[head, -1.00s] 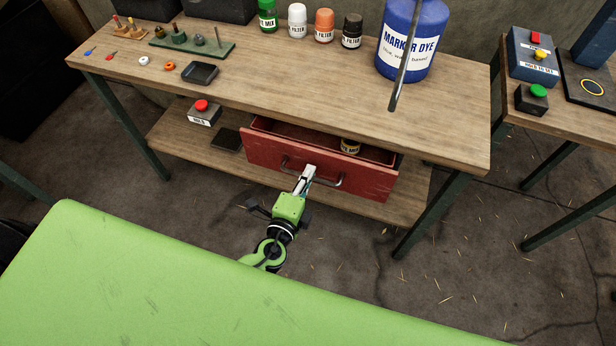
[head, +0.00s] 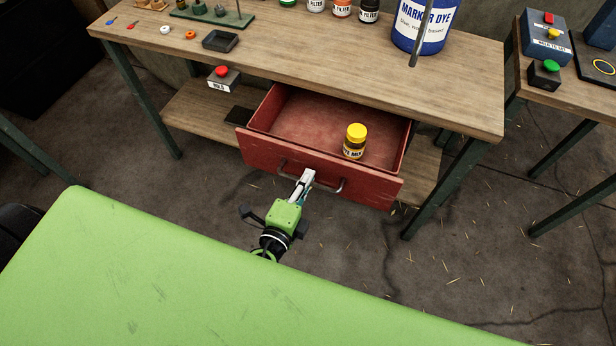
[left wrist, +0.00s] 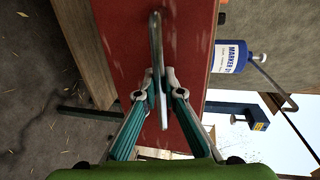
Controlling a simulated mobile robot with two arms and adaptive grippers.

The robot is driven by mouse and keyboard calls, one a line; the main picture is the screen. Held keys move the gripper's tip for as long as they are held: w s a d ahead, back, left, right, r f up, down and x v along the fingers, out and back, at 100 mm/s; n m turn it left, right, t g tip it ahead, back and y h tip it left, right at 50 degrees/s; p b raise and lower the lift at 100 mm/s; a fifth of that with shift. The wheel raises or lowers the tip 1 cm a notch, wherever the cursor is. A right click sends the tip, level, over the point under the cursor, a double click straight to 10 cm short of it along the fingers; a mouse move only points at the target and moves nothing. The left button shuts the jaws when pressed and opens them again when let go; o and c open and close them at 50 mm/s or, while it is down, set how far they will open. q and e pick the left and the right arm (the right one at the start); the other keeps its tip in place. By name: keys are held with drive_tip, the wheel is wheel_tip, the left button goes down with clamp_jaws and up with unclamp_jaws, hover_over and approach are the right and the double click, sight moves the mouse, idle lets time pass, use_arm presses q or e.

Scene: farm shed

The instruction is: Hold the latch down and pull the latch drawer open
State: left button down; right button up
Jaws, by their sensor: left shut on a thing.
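The red latch drawer (head: 258,157) under the wooden workbench is pulled well out, and its inside shows. A yellow-lidded jar (head: 356,141) stands upright in its right part. My left gripper (head: 306,177) is shut on the drawer's metal handle (head: 339,185). In the left wrist view, the fingers of my left gripper (left wrist: 160,88) close around the bar handle (left wrist: 155,40) in front of the red drawer front (left wrist: 127,50). The latch is likely the small box with a red button (head: 223,72), left of the drawer; nothing touches it. My right gripper is not in view.
The workbench top (head: 300,60) carries a black tray (head: 220,40), small rings and a large blue marker dye bottle (head: 422,30). A dark pad (head: 239,115) lies on the lower shelf. Another table with buttons (head: 545,72) stands at the right. Floor in front is clear.

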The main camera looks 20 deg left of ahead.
use_arm(q)
drive_tip(key=c, duration=2.3)
unclamp_jaws()
drive_tip(key=shift+c, duration=0.2)
drive_tip(key=shift+o, duration=0.9)
drive_tip(key=shift+s, duration=0.15)
drive_tip(key=v, duration=1.1)
drive_tip(key=shift+s, duration=0.35)
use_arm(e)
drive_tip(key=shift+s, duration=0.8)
